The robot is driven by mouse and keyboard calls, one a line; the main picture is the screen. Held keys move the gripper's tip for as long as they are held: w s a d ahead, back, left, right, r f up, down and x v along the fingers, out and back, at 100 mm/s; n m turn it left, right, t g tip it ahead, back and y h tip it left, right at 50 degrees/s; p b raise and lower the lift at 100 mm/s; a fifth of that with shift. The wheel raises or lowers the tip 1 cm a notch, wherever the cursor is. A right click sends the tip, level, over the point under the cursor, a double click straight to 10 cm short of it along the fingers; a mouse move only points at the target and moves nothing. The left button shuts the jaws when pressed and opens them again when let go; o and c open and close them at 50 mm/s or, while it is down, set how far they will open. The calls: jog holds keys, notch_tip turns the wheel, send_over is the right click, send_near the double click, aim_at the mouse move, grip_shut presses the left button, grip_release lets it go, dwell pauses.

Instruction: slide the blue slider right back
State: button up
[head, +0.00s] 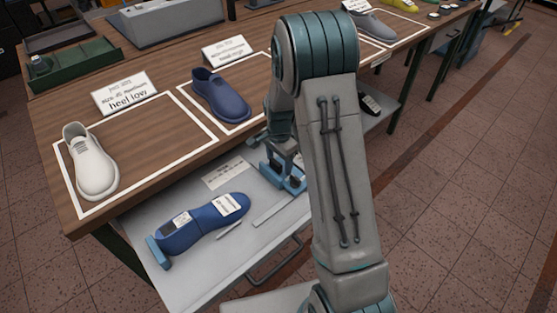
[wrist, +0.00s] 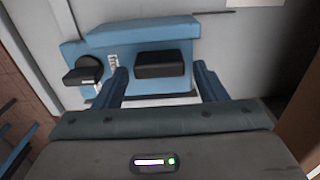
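The blue slider (wrist: 130,35) lies across the wrist view, a block with a raised black grip (wrist: 160,65) on it and a round black knob (wrist: 84,74) at its left. In the head view the blue slider (head: 290,184) sits at the right of the pulled-out grey tray, partly hidden by my arm. My gripper (wrist: 161,70) is open, with one finger on each side of the black grip and a visible gap on both sides. I cannot tell how high the fingertips are above the slider. In the head view my gripper is mostly hidden behind my arm.
The grey tray (head: 190,282) holds a blue shoe last (head: 203,222), a small blue end block (head: 158,252), a ruler-like strip and a paper label. The wooden bench top (head: 150,150) above carries a white shoe (head: 90,162), a navy shoe (head: 220,95) and signs.

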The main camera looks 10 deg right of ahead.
notch_tip(320, 180, up, 14)
dwell(0.6)
jog(key=shift+s, duration=0.1)
jog(key=s+r+n+t, duration=0.1)
jog(key=s+n, duration=0.3)
jog(key=s, duration=0.4)
jog(key=s+r+n+t, duration=0.1)
jog(key=s+r+n, duration=0.2)
jog(key=s, duration=0.5)
jog(key=s+r+n, duration=0.3)
jog(key=s+n, duration=0.2)
jog(key=s, duration=0.3)
jog(key=shift+s+a+t, duration=0.15)
jog(key=shift+a+t, duration=0.2)
jog(key=shift+t, duration=0.05)
